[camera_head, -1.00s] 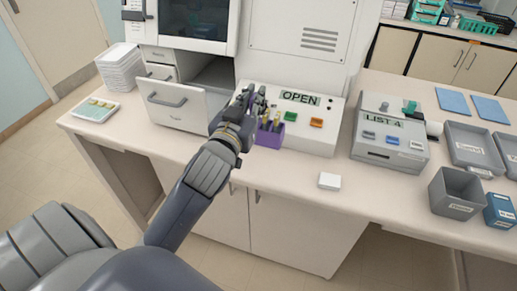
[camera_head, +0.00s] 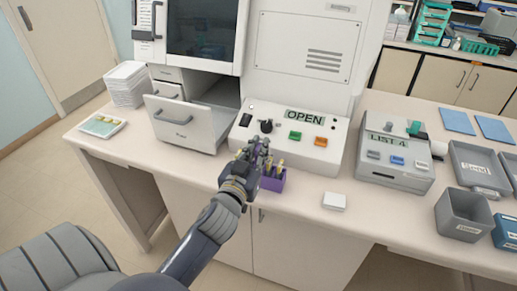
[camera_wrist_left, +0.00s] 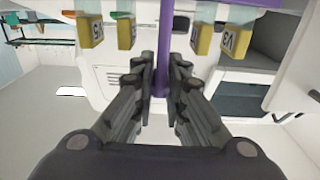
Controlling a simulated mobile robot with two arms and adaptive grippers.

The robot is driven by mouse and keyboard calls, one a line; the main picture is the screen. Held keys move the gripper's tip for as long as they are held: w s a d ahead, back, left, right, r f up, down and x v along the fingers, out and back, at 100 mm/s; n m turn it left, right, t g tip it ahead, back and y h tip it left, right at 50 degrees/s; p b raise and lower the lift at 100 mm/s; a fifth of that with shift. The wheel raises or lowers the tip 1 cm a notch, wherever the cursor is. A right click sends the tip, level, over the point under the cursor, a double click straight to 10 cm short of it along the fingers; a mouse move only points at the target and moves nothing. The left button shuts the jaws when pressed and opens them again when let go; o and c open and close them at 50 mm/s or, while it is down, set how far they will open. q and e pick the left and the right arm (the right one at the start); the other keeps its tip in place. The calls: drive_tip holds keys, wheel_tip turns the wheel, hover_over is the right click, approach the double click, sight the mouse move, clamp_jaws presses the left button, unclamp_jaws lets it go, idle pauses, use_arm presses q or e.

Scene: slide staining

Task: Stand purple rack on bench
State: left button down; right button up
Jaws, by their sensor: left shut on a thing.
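The purple rack (camera_head: 272,183) holds several slides with yellow ends and shows just in front of the white machine with the OPEN display, near the bench's front edge. My left gripper (camera_head: 257,150) is shut on the rack, its hand covering the rack's left side. In the left wrist view, the gripper's fingers (camera_wrist_left: 160,80) close around the rack's purple upright (camera_wrist_left: 163,45), with yellow-ended slides on both sides. The rack looks upright; I cannot tell whether its bottom touches the bench (camera_head: 300,212). My right gripper is not in view.
The OPEN machine (camera_head: 330,160) stands behind the rack. A white block (camera_head: 334,201) lies to its right, then the LIST 4 device (camera_head: 393,180) and grey trays (camera_head: 463,215). An open drawer (camera_head: 183,122) juts out at left. Bare bench lies around the white block.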

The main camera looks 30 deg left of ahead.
use_arm(q)
drive_tip(key=c, duration=2)
unclamp_jaws()
drive_tip(key=shift+f, duration=0.15)
drive_tip(key=shift+c, duration=0.2)
drive_tip(key=o, duration=0.4)
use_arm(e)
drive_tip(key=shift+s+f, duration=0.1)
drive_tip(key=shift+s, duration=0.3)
use_arm(q)
drive_tip(key=shift+s, duration=0.1)
drive_tip(key=shift+s+d, duration=0.15)
drive_tip(key=shift+s, duration=0.2)
drive_tip(key=b+v, duration=0.1)
drive_tip(key=v, duration=1)
drive_tip(key=shift+r+b, duration=0.2)
drive_tip(key=shift+b, duration=0.1)
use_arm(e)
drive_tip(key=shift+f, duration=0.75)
